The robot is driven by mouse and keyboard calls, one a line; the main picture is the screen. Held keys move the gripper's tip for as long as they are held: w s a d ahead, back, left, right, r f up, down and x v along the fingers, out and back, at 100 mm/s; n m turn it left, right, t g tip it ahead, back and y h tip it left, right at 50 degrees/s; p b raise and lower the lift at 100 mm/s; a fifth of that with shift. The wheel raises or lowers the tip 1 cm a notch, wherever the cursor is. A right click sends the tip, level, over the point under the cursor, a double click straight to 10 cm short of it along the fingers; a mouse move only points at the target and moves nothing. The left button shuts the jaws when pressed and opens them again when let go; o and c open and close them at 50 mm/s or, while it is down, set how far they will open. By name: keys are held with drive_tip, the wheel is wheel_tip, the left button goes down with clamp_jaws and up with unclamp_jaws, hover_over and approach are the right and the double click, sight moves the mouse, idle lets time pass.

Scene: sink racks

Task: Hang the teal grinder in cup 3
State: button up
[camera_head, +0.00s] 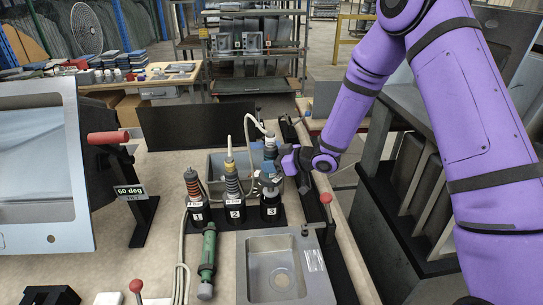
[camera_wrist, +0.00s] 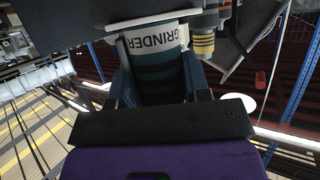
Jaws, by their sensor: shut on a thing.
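The teal grinder (camera_head: 270,148) is upright, held directly above or at the mouth of cup 3 (camera_head: 271,211). Its pale lower end is close to the cup's rim; I cannot tell whether it is inside. My gripper (camera_head: 287,161) comes from the right and is shut on the grinder's body. In the wrist view the grinder (camera_wrist: 158,75) sits between the two fingers of my gripper (camera_wrist: 160,90), with a white band reading "GRINDER". Cup 3 is black with a white number, at the right end of the row.
Cup 1 (camera_head: 198,215) and cup 2 (camera_head: 235,213) hold other tools with cables. A green tool (camera_head: 208,262) lies in front of cup 1. A steel sink (camera_head: 250,270) is in front of cup 3. A red-knobbed lever (camera_head: 326,199) stands close on the right. A tilted panel (camera_head: 45,180) is at left.

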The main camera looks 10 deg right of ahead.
sight(272, 179)
drive_tip(key=shift+f, duration=3.35)
drive_tip(key=shift+f, duration=0.55)
drive_tip(key=o, duration=1.3)
drive_tip(key=shift+c, duration=0.2)
drive_tip(key=v, duration=1)
drive_tip(key=shift+s+d, duration=0.25)
drive_tip(key=shift+d, duration=0.05)
drive_tip(key=shift+r, duration=0.1)
